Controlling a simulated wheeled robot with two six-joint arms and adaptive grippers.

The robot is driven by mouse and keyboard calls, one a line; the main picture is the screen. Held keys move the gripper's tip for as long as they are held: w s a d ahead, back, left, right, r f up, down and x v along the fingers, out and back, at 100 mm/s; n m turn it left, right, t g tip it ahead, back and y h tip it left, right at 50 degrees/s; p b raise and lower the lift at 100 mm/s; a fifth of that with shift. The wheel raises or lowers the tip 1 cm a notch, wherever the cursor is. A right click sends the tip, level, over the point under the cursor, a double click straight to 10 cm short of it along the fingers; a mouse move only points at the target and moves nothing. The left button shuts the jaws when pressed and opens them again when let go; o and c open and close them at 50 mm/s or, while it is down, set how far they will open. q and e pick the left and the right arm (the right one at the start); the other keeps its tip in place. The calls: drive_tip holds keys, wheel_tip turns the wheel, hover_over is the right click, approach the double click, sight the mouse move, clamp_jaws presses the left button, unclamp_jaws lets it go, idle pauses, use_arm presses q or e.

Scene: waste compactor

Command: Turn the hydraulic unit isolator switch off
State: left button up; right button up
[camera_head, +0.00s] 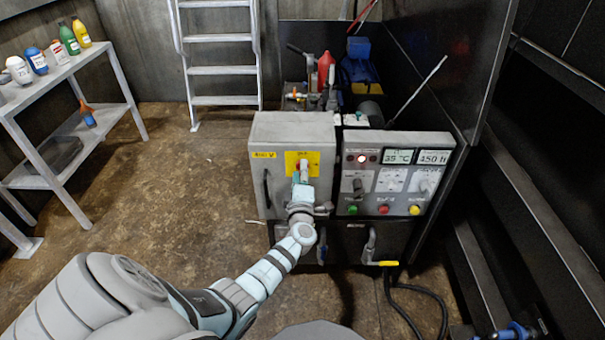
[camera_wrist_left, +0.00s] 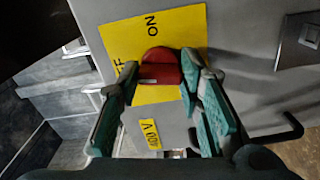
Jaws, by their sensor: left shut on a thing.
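The isolator switch is a red rotary knob (camera_wrist_left: 160,66) on a yellow plate (camera_wrist_left: 185,25) marked ON, with a partly hidden OFF label. In the head view, the plate (camera_head: 291,157) is on the front of the grey cabinet (camera_head: 268,180), and the knob is mostly hidden by my gripper. My left gripper (camera_head: 303,176) is at the plate. In the left wrist view, its teal fingers (camera_wrist_left: 160,75) are on both sides of the knob, shut on it. A pale mark shows on the knob; its set position is hard to tell. My right gripper is not in view.
A control panel (camera_head: 395,180) with displays and coloured buttons is right of the cabinet. A black handle (camera_head: 267,190) stands out on the cabinet door. A shelf (camera_head: 60,75) with bottles is at the left. A ladder (camera_head: 222,70) leans at the back.

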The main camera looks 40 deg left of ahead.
use_arm(q)
drive_tip(key=shift+n, duration=1.1)
drive_tip(key=o, duration=1.2)
drive_tip(key=shift+c, duration=0.2)
drive_tip(key=v, duration=1.2)
drive_tip(key=shift+w+d, duration=0.1)
drive_tip(key=shift+w, duration=0.05)
